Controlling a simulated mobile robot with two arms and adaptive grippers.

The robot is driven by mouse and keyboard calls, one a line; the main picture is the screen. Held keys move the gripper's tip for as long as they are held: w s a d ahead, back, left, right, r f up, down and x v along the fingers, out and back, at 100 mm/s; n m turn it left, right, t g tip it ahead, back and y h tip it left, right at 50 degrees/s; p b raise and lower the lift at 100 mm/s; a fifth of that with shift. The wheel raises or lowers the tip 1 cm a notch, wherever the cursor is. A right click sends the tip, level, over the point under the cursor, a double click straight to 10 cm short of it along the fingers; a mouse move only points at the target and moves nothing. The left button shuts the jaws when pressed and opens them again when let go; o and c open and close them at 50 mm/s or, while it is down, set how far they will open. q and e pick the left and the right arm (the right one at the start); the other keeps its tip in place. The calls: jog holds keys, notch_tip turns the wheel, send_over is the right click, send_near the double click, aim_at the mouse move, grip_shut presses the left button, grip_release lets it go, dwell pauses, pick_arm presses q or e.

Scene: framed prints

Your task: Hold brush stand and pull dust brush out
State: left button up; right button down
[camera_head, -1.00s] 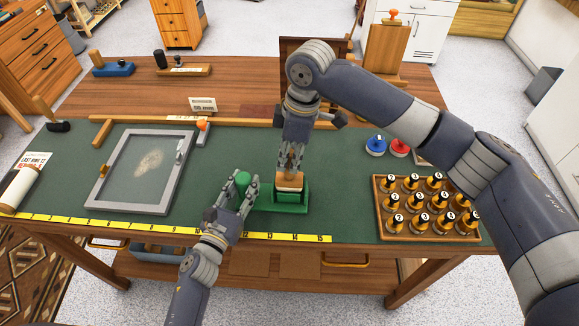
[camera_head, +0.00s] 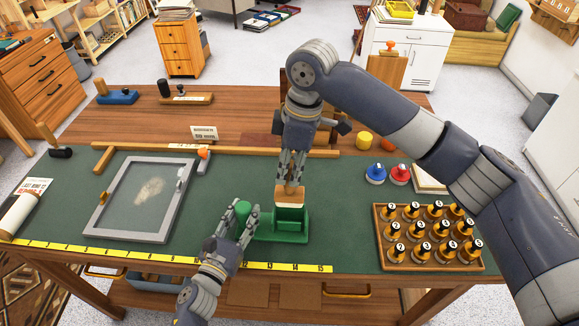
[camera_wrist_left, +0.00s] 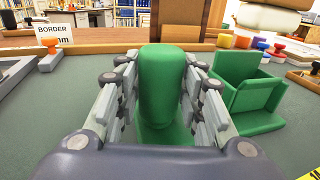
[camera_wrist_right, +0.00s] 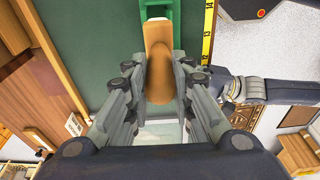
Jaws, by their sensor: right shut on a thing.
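The green brush stand (camera_head: 290,228) stands on the mat; its open box and upright round post (camera_wrist_left: 162,85) show in the left wrist view. My left gripper (camera_head: 241,222) has its fingers on both sides of the post, with narrow gaps visible beside it. My right gripper (camera_head: 290,180) points down, shut on the wooden handle of the dust brush (camera_wrist_right: 160,60). The brush's block (camera_head: 290,195) is above the stand's box in the head view. In the left wrist view the brush's pale lower part (camera_wrist_left: 268,20) hangs clear above the empty-looking box (camera_wrist_left: 245,90).
A grey-framed screen (camera_head: 135,200) lies left on the mat. A wooden tray of several numbered bottles (camera_head: 428,238) is at right, with blue (camera_head: 375,173) and red (camera_head: 400,174) pots behind it. A yellow ruler (camera_head: 170,257) runs along the front edge.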

pick_arm(q)
jog(key=shift+o, duration=1.2)
jog(key=v, duration=1.2)
jog(key=shift+s, duration=0.1)
